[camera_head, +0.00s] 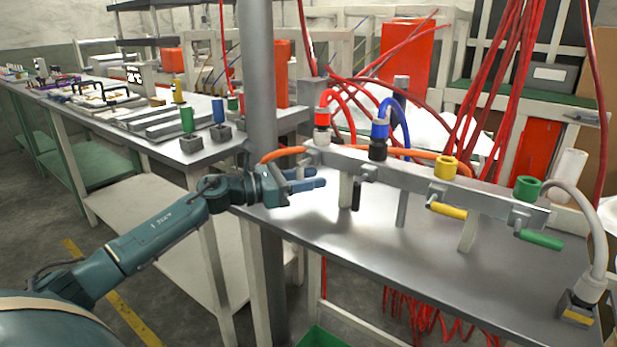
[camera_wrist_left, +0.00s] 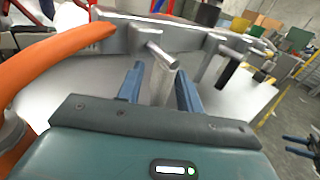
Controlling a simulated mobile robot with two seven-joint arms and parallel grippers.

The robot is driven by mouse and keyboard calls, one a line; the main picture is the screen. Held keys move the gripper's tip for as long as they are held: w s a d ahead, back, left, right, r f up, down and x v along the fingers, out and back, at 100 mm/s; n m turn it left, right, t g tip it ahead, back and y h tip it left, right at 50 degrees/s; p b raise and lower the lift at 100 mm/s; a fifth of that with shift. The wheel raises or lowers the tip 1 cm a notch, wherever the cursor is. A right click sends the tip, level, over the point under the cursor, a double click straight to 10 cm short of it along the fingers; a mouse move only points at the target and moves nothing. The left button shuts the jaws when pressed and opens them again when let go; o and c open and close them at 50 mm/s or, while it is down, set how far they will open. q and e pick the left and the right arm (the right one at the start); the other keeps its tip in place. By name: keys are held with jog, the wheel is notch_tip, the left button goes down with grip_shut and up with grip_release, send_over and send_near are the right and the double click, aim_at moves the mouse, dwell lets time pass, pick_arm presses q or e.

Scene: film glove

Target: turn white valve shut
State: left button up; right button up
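The white valve is on the left end of the metal pipe bar (camera_head: 430,185). Its pale handle (camera_wrist_left: 160,50) sticks out toward my left gripper in the left wrist view. My left gripper (camera_head: 308,182) is open at this end of the bar. In the wrist view its two blue fingertips (camera_wrist_left: 160,80) stand apart, one on each side of the handle's line. I cannot tell whether the handle's end is between them; no grip shows. My right gripper (camera_wrist_left: 299,146) shows only at the wrist view's right edge, its two prongs apart and empty.
A black handle (camera_wrist_left: 228,73) hangs beside the white one. Yellow (camera_head: 447,210) and green (camera_head: 540,239) handles are farther right. An orange hose (camera_wrist_left: 50,60) runs close on the wrist view's left. The tabletop (camera_head: 440,265) in front is clear.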

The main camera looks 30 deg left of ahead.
pick_arm(q)
jog(key=shift+w, duration=0.1)
jog(key=shift+c, duration=0.3)
grip_shut()
jog(key=shift+d, duration=0.1)
